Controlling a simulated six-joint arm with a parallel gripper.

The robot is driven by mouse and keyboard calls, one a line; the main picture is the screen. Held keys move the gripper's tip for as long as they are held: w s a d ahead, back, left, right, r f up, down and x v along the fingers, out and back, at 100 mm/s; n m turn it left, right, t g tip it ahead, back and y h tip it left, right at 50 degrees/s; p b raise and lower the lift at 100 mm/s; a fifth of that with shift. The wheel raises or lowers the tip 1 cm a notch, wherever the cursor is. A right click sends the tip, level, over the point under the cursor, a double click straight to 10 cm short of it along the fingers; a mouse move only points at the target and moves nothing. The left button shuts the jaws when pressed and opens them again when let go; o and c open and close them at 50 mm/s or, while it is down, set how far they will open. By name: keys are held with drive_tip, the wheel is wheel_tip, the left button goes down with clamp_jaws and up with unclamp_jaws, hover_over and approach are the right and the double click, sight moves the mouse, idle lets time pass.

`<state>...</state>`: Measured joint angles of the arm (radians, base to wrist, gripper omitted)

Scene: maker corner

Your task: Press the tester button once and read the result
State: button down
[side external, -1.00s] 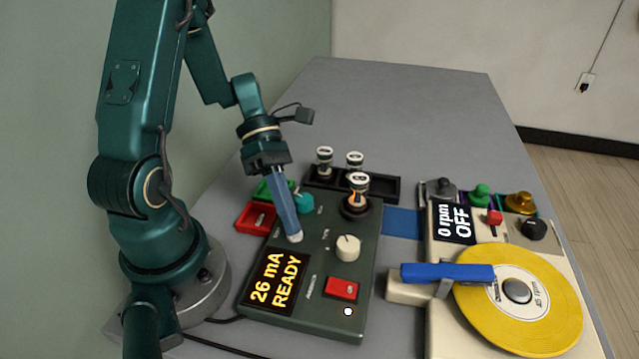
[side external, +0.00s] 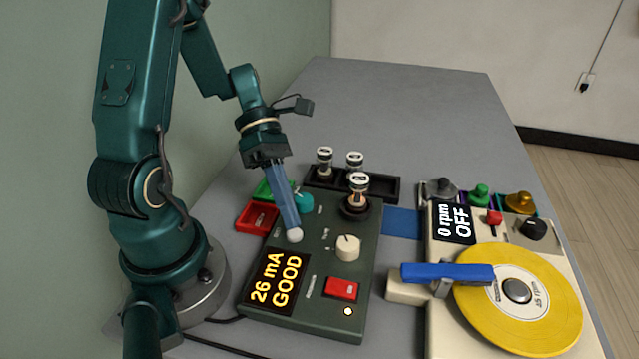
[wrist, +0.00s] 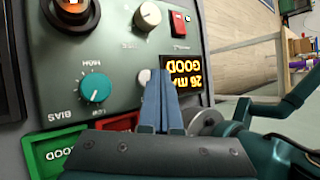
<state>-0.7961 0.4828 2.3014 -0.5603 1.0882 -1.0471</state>
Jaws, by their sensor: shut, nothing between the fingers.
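The dark green tester (side external: 325,262) stands on the bench in front of my arm. Its display (side external: 275,282) reads "26 mA GOOD" in yellow; it also shows upside down in the wrist view (wrist: 185,76). My gripper (side external: 293,234) is shut and empty, pointing down with its blue fingertips at the white tester button (side external: 295,236). In the wrist view the fingers (wrist: 160,82) cover part of this button (wrist: 144,76); I cannot tell whether they touch it. A tube (side external: 358,190) stands in the tester's socket (side external: 354,211).
A cream knob (side external: 348,248), teal knob (side external: 303,203) and red switch (side external: 341,288) sit on the tester. Green (side external: 262,190) and red (side external: 250,218) trays lie left of it. A dark rack (side external: 388,188) with two tubes is behind. A turntable (side external: 540,300) stands right.

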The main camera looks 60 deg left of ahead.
sight(295, 250)
drive_tip(key=shift+r, duration=2.55)
drive_tip(key=shift+d, duration=0.2)
wheel_tip(295, 250, up, 6)
drive_tip(key=s+d+m+t+y, duration=0.2)
drive_tip(key=m+t+y, duration=0.4)
drive_tip(key=m, duration=2)
drive_tip(key=y, duration=0.3)
drive_tip(key=shift+d+f, duration=0.2)
drive_tip(key=shift+d, duration=0.15)
